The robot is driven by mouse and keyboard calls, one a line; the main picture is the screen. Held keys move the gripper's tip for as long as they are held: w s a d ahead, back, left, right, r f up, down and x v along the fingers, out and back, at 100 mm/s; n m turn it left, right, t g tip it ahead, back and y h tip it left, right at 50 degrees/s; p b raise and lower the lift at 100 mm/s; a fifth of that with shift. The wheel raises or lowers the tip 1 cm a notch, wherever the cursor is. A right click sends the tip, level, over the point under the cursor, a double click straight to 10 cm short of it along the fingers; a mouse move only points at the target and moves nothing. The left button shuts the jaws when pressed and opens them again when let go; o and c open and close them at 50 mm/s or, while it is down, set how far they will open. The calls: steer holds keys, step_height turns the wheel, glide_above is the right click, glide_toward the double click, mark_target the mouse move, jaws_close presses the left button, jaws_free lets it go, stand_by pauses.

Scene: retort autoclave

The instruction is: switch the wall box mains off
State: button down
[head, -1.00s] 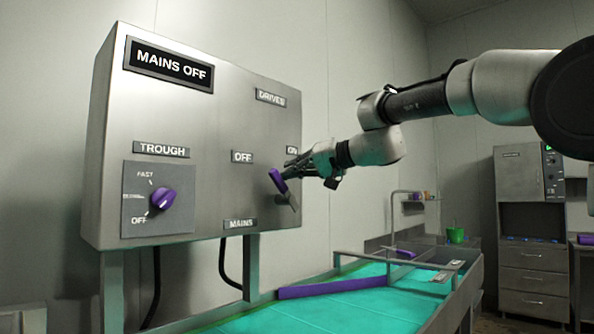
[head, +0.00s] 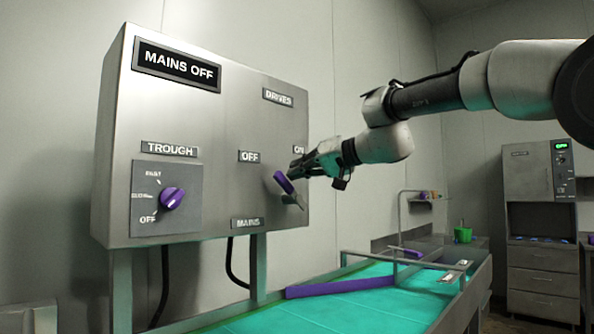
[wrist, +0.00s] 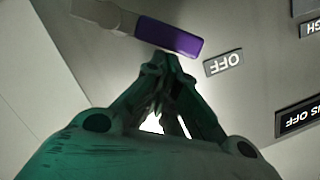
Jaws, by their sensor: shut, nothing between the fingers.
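The grey wall box (head: 215,110) fills the left of the head view. Its black sign (head: 176,65) reads MAINS OFF. The mains lever (head: 284,182) has a purple grip on a metal shank and tilts up and left, towards the OFF label (head: 249,156). The ON label (head: 298,149) is partly hidden by my gripper. My gripper (head: 292,172) is shut and empty, just right of the purple grip. In the wrist view the fingertips (wrist: 166,62) are close to the purple grip (wrist: 172,37), which points towards the OFF label (wrist: 224,64); I cannot tell whether they touch.
A purple trough knob (head: 172,198) sits on the box's lower left, under the TROUGH label. A teal conveyor (head: 350,305) with a purple bar (head: 340,286) runs below the box. A grey cabinet (head: 542,262) stands at the back right. Air right of the box is clear below my arm.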

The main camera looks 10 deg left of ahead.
steer(key=v, duration=1.1)
steer(key=shift+s+d, duration=0.15)
steer(key=shift+s, duration=0.05)
steer(key=s+d+f+m+g+h, duration=0.1)
steer(key=s+d+f+h, duration=0.25)
steer(key=d+f, duration=0.55)
steer(key=s+d+f+m+g+h, duration=0.1)
steer(key=s+d+f+m+h, duration=0.25)
steer(key=f, duration=0.95)
steer(key=s+d+f+h, duration=0.3)
steer(key=s+d+f, duration=0.3)
steer(key=s+d, duration=0.4)
steer(key=s+d+f+g+h, duration=0.1)
steer(key=s+d+f+h, duration=0.2)
steer(key=s+d+f, duration=0.4)
steer(key=s+d, duration=0.3)
steer(key=d, duration=0.1)
steer(key=shift+d+h, duration=0.2)
steer(key=shift+h, duration=0.2)
